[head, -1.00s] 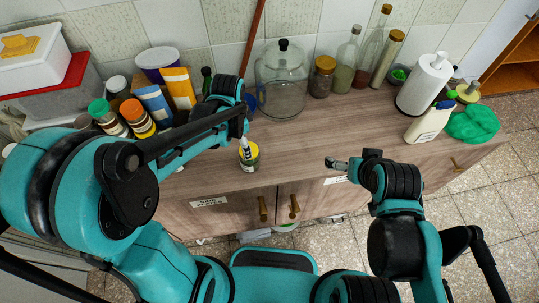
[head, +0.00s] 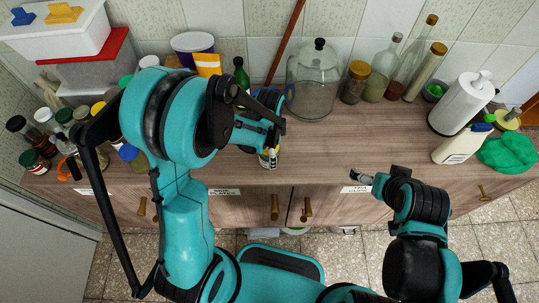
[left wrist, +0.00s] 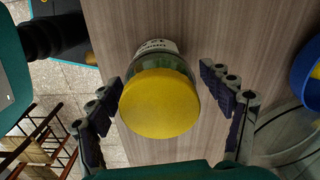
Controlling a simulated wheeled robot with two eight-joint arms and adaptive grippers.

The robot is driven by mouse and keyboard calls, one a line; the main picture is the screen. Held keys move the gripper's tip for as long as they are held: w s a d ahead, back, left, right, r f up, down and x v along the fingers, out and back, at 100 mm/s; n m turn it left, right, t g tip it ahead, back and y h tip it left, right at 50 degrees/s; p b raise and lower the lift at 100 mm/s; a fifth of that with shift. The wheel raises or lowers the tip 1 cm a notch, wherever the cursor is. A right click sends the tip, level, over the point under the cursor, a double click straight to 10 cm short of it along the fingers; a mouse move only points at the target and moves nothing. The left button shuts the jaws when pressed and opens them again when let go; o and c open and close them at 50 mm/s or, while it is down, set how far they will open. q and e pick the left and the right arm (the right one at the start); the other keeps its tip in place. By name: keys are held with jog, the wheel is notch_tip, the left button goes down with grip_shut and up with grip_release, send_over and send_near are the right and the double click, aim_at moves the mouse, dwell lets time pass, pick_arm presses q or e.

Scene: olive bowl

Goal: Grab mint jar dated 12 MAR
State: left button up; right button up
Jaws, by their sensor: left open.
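A squat glass jar with a yellow lid (left wrist: 158,105) stands on the wooden counter in the left wrist view. Its white label (left wrist: 158,46) is partly in view, but I cannot read the print surely. My left gripper (left wrist: 160,78) is open, with one finger on each side of the jar and gaps between fingers and lid. In the head view the left gripper (head: 271,140) covers most of the jar (head: 265,161), near the counter's front edge. My right gripper (head: 363,175) is in front of the counter, away from the jar; its opening is unclear.
A glass dome (head: 314,85) stands behind and right of the left gripper. Several lidded jars crowd the left of the counter, partly hidden by my arm. A white bottle (head: 462,143) and paper roll (head: 461,103) stand at right. The counter's middle right is bare.

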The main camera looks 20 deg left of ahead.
pick_arm(q)
jog(key=shift+c, duration=0.4)
jog(key=c, duration=1.3)
